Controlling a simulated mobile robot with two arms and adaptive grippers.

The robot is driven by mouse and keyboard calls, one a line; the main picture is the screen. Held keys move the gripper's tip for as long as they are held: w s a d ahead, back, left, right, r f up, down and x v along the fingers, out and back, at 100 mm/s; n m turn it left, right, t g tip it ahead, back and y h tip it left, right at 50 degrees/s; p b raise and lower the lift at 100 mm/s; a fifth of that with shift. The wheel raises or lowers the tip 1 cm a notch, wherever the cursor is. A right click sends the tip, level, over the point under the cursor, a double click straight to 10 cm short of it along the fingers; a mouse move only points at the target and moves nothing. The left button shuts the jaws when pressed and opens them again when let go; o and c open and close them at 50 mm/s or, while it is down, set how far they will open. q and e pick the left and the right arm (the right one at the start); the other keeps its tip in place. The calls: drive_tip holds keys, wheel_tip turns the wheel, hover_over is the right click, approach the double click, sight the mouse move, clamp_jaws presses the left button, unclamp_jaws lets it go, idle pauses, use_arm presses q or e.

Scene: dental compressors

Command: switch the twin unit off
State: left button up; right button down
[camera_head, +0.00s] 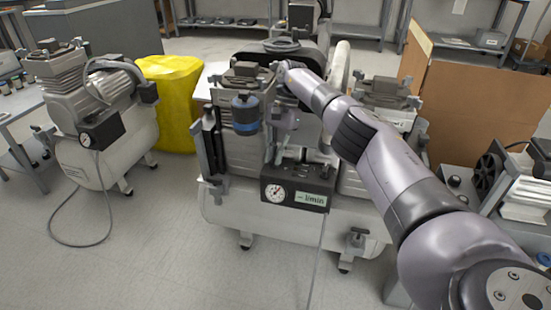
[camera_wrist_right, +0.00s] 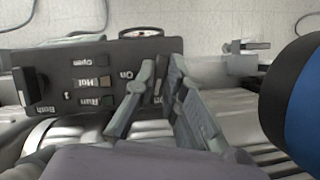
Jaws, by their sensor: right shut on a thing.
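The twin unit (camera_head: 300,220) stands in the middle of the head view, two motor-pump heads on one pale tank. Its dark control panel (camera_head: 318,180) is on the front, with a round gauge and an "l/min" plate. In the right wrist view the panel (camera_wrist_right: 60,75) appears turned over, with labels such as "On", "Run" and "Both". My right gripper (camera_wrist_right: 161,65) is at the panel beside the "On" label, its fingers closed on the switch, which they mostly hide. In the head view my right gripper (camera_head: 282,150) is partly hidden. My left gripper is not in view.
A single compressor (camera_head: 95,110) stands at the left, its hose on the floor. A yellow covered bin (camera_head: 172,95) is behind it. Cardboard (camera_head: 470,95) and another machine (camera_head: 500,180) are at the right. A blue-banded canister (camera_head: 246,112) is close to the gripper. Floor is free at front left.

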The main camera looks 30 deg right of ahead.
idle(0.3)
drive_tip(key=c, duration=1.7)
unclamp_jaws()
drive_tip(key=shift+o, duration=0.2)
wheel_tip(320, 180, up, 10)
